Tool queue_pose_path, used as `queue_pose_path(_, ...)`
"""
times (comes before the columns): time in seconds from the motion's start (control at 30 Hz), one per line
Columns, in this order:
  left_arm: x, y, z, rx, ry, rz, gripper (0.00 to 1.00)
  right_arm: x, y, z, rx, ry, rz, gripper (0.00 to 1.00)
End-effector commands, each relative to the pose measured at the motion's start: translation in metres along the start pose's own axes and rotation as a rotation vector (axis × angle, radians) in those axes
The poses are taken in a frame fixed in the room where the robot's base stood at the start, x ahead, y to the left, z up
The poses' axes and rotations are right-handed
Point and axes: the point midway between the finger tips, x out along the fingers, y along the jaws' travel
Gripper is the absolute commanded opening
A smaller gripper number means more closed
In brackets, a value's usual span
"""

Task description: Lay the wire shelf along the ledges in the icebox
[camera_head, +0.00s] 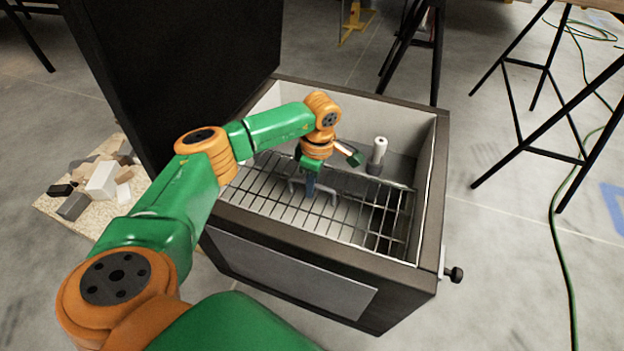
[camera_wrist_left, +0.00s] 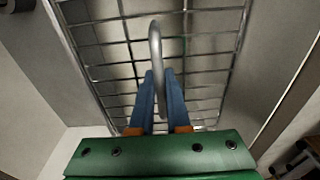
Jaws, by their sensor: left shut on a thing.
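The wire shelf (camera_head: 350,217), a metal grid of thin bars, lies across the upper inside of the open icebox (camera_head: 432,215). My left gripper (camera_head: 308,188) reaches down into the box from the left and is above the grid. In the left wrist view its blue fingers (camera_wrist_left: 164,88) are shut on the curved handle (camera_wrist_left: 156,45) that rises from the wire shelf (camera_wrist_left: 92,55). The ledges cannot be made out clearly, and I cannot tell whether the shelf touches them. My right gripper is in neither view.
A white cylinder with a dark base (camera_head: 379,152) stands inside the box behind the shelf. A dark upright panel (camera_head: 180,70) rises at the back left. A board with several blocks (camera_head: 100,182) lies on the floor at left. Black stool legs (camera_head: 520,130) stand at right.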

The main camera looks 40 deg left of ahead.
Motion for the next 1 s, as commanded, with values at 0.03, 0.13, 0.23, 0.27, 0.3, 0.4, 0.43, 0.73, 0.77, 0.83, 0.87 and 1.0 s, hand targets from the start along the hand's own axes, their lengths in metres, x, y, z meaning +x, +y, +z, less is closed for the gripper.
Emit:
queue_pose_path(0.03,0.0011,0.0002,0.0002,0.0,0.0,0.001,0.0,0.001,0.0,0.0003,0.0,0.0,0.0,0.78)
queue_pose_path(0.13,0.0025,0.0002,0.0003,0.0,0.0,0.001,0.0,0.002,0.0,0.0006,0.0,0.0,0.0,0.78)
queue_pose_path(0.23,0.004,0.0002,0.0004,0.0,0.0,0.001,0.0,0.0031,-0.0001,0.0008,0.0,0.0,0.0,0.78)
queue_pose_path(0.27,0.0045,0.0003,0.0005,0.0,0.0,0.001,0.0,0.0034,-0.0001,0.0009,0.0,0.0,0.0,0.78)
queue_pose_path(0.3,0.005,0.0003,0.0005,0.0,0.0,0.001,0.0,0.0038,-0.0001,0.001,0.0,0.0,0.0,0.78)
queue_pose_path(0.4,0.0065,0.0003,0.0006,0.0,0.0,0.001,0.0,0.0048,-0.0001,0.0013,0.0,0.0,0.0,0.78)
queue_pose_path(0.43,0.007,0.0003,0.0007,0.0,0.0,0.001,0.0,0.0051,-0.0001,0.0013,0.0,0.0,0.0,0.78)
queue_pose_path(0.73,0.0077,0.0003,0.0007,0.0,0.0,0.001,0.0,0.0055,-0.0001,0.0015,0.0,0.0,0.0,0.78)
queue_pose_path(0.77,0.0077,0.0003,0.0007,0.0,0.0,0.0,0.2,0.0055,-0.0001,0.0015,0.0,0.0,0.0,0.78)
queue_pose_path(0.83,0.0077,0.0003,0.0007,0.0,0.0,0.0,0.39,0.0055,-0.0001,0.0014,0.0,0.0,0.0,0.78)
queue_pose_path(0.87,0.0077,0.0003,0.0007,0.0,0.0,0.0,0.47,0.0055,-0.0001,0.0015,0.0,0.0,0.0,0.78)
queue_pose_path(1.0,0.0078,0.0002,0.0006,0.0,0.0,0.0,0.49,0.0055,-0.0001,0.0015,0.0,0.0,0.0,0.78)
